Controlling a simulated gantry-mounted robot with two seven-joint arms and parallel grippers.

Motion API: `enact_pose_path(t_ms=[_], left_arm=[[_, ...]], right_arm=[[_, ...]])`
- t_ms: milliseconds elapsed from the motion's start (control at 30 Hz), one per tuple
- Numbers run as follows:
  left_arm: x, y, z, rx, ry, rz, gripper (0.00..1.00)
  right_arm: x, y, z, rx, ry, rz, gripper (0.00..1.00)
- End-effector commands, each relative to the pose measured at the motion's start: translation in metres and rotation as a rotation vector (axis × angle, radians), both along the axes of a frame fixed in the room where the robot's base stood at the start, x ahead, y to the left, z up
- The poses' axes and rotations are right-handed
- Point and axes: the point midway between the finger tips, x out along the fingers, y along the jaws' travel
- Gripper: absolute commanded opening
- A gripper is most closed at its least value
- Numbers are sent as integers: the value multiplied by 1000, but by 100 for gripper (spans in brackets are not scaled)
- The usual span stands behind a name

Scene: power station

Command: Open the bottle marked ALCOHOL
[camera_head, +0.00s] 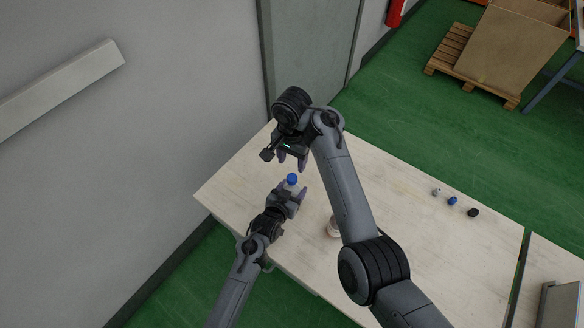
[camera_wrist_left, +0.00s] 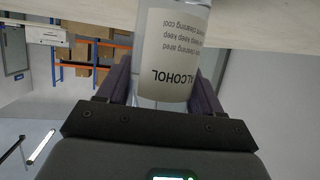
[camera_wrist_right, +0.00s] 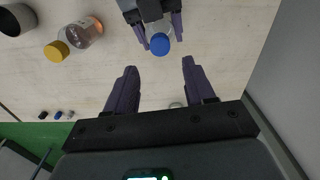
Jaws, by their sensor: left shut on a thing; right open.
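The bottle marked ALCOHOL (camera_wrist_left: 172,50) is clear with a white label, which reads upside down in the left wrist view. My left gripper (camera_wrist_left: 160,88) is shut on it, one finger on each side. In the head view its blue cap (camera_head: 291,180) sticks up above my left gripper (camera_head: 290,191). The blue cap (camera_wrist_right: 160,45) is on the bottle in the right wrist view. My right gripper (camera_head: 291,158) is above and beyond the cap. Its fingers (camera_wrist_right: 160,66) are open and empty, apart from the cap.
Three small objects (camera_head: 452,201) lie on the right of the pale table (camera_head: 440,255). A yellow-capped bottle (camera_wrist_right: 85,34) and a dark round container (camera_wrist_right: 14,20) show in the right wrist view. A grey wall (camera_head: 120,170) borders the table at left.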

Motion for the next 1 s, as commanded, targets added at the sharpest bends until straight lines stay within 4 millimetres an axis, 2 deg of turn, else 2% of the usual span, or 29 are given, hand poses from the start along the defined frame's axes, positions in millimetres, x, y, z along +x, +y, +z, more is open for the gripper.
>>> enact_pose_path(t_ms=[200, 700, 1000], left_arm=[[0, 0, 0, 0, 1, 0, 0], [0, 0, 0, 0, 1, 0, 0], [0, 0, 0, 0, 1, 0, 0]], right_arm=[[0, 0, -7, -1, 0, -125, 54], [0, 0, -66, -2, 1, -125, 54], [0, 0, -80, 0, 0, -124, 54]])
